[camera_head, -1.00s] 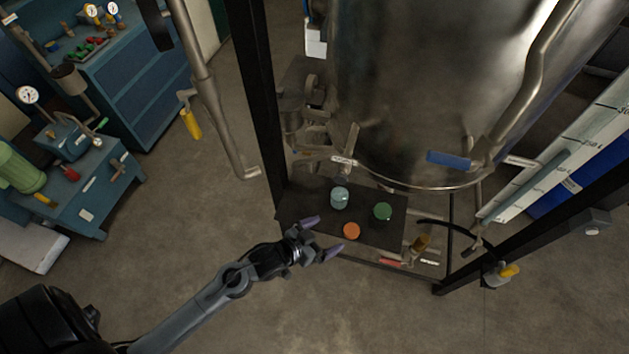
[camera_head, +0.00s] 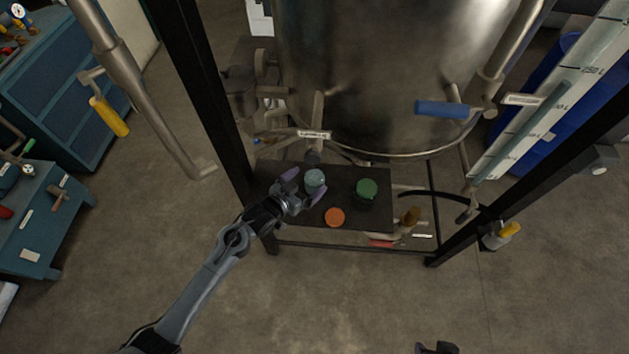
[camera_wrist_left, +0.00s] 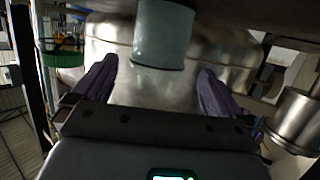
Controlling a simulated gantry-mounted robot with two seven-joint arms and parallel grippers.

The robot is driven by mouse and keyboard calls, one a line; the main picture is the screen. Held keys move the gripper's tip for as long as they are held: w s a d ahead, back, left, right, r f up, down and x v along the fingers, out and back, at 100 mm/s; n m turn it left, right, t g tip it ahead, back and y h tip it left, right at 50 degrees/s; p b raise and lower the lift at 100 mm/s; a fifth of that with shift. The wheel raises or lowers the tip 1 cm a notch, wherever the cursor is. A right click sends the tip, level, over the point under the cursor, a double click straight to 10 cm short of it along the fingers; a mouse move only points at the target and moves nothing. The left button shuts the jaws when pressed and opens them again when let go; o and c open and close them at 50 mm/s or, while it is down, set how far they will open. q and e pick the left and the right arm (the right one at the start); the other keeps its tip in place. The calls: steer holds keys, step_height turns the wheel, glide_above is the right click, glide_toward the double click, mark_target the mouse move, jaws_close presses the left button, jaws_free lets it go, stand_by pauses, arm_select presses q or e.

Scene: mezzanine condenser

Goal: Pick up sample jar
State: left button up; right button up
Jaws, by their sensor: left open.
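A pale blue-grey glass jar (camera_head: 315,180), probably the sample jar, stands upright on a dark shelf (camera_head: 290,212) under the big steel vessel. My left gripper (camera_head: 302,185) is open, its purple fingers at the jar's left and front side in the head view. In the left wrist view the jar (camera_wrist_left: 163,35) shows large at the top, between and beyond the spread fingers of the left gripper (camera_wrist_left: 157,75). It looks apart from both fingers.
A green-lidded jar (camera_head: 366,190) stands right of the pale jar, and an orange disc or lid (camera_head: 334,217) lies in front. The steel vessel (camera_head: 380,80) hangs close above. A black frame post (camera_head: 205,90) rises at left; a valve handle (camera_head: 313,134) is behind the jar.

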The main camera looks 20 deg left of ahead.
mark_target(318, 173)
arm_select(q)
steer(key=x, duration=0.5)
steer(key=shift+d+r, duration=0.2)
steer(key=shift+r, duration=0.15)
steer(key=shift+w+d+f, duration=0.1)
steer(key=shift+w+f, duration=0.05)
steer(key=shift+w, duration=0.15)
steer(key=shift+c, duration=0.3)
steer(key=c, duration=1.2)
